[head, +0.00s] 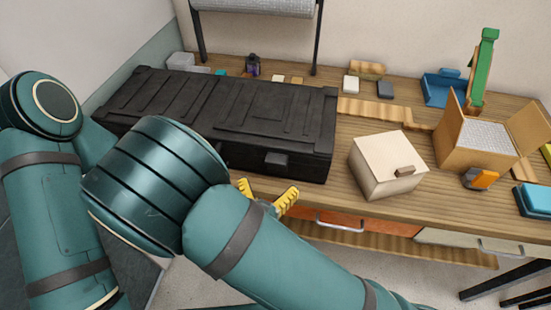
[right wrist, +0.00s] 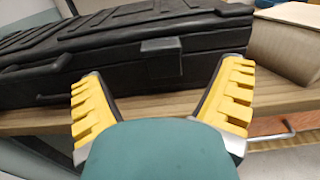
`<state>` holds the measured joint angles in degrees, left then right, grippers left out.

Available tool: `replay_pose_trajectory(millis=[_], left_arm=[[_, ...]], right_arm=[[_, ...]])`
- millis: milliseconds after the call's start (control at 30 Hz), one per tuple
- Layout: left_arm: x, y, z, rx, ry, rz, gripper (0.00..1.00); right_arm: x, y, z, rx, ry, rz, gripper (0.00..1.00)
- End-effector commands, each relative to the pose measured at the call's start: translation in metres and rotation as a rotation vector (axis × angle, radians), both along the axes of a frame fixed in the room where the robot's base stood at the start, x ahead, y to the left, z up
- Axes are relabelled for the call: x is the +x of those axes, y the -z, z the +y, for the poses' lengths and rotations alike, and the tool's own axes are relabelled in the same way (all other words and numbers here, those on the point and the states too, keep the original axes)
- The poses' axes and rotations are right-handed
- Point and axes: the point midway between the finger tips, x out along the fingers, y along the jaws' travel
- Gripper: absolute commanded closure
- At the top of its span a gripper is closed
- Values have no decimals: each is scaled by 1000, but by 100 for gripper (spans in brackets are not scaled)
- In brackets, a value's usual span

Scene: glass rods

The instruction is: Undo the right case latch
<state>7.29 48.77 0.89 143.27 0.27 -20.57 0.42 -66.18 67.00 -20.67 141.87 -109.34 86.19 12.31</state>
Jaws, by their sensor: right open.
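A long black case (head: 300,95) lies shut on the wooden workbench. Its right latch (head: 276,160) is a small dark block on the front face, and it looks closed against the case. The latch also shows in the right wrist view (right wrist: 161,58), just beyond and between my fingers. My right gripper (head: 268,194) is open and empty, with its yellow fingers spread in front of the case, apart from the latch. It fills the lower part of the right wrist view (right wrist: 162,95). The left part of the case front is hidden behind my arm. My left gripper is not in view.
A cream box (head: 385,170) stands right of the case. An open cardboard box (head: 480,140) is farther right, beside an orange and grey item (head: 481,179). Drawer handles (head: 340,224) stick out below the bench's front edge. Small items stand behind the case.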

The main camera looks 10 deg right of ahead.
Motion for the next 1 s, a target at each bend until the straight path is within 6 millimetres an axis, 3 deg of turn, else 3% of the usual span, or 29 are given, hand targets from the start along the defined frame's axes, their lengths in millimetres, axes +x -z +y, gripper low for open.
replay_pose_trajectory(millis=[200, 400, 833, 867, 1000], left_arm=[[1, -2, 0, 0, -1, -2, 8], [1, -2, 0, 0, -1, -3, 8], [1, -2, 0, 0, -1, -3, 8], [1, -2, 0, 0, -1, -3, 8], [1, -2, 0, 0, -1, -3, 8]], right_arm=[[40, 0, -13, 2, 3, -1, 8], [64, 0, -21, 2, 3, -1, 8], [73, 0, -24, 0, 1, 0, 8], [73, 0, -24, 0, 1, 0, 14], [73, 0, -24, 0, 1, 1, 63]])
